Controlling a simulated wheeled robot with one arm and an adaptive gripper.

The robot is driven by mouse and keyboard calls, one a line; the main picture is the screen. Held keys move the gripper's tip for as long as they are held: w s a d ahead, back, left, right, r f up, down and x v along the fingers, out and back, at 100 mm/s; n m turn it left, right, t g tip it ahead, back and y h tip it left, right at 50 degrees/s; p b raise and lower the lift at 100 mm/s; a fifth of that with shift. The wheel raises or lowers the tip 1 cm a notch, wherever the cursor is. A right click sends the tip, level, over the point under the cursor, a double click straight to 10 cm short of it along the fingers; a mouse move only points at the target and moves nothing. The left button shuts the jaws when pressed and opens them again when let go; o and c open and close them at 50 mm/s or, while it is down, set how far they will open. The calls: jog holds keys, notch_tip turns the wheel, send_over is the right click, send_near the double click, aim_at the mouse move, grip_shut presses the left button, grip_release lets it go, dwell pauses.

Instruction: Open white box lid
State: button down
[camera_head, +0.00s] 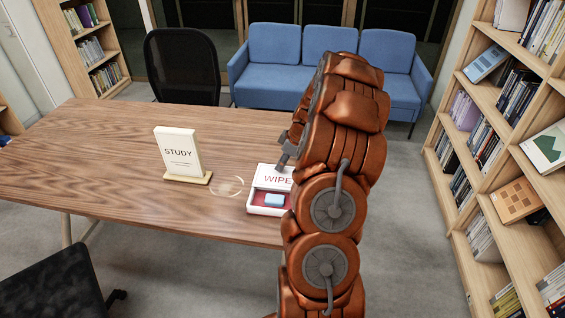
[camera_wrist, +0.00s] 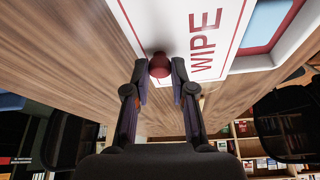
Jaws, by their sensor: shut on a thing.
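The white box (camera_head: 262,211) stands near the right end of the wooden table in the head view. Its front part is uncovered, showing a red inside with a light blue block (camera_head: 273,199). The white lid (camera_head: 272,176), marked WIPE in red, is at the back of the box; whether it is tilted or slid I cannot tell. In the wrist view, the lid (camera_wrist: 190,20) has a dark red knob (camera_wrist: 159,65) at its edge. My gripper (camera_wrist: 160,72) is shut on this knob. In the head view, my gripper (camera_head: 287,155) is at the lid and partly hidden by my arm.
A STUDY sign (camera_head: 183,154) and a clear round thing (camera_head: 227,186) stand left of the box on the table (camera_head: 90,150). A black chair (camera_head: 181,65) and blue sofa (camera_head: 275,75) are behind. Bookshelves (camera_head: 495,170) line the right. The table's left part is clear.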

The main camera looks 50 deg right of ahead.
jog(key=shift+d+f+b, duration=0.1)
jog(key=shift+b, duration=0.2)
jog(key=shift+w+d+f+b, duration=0.1)
jog(key=shift+w+d+b, duration=0.1)
jog(key=shift+b, duration=0.5)
jog(key=shift+w+d+b, duration=0.1)
jog(key=shift+d+b, duration=0.05)
jog(key=shift+b, duration=0.25)
jog(key=c, duration=1)
grip_release()
jog(key=shift+r, duration=0.2)
jog(key=v, duration=1.2)
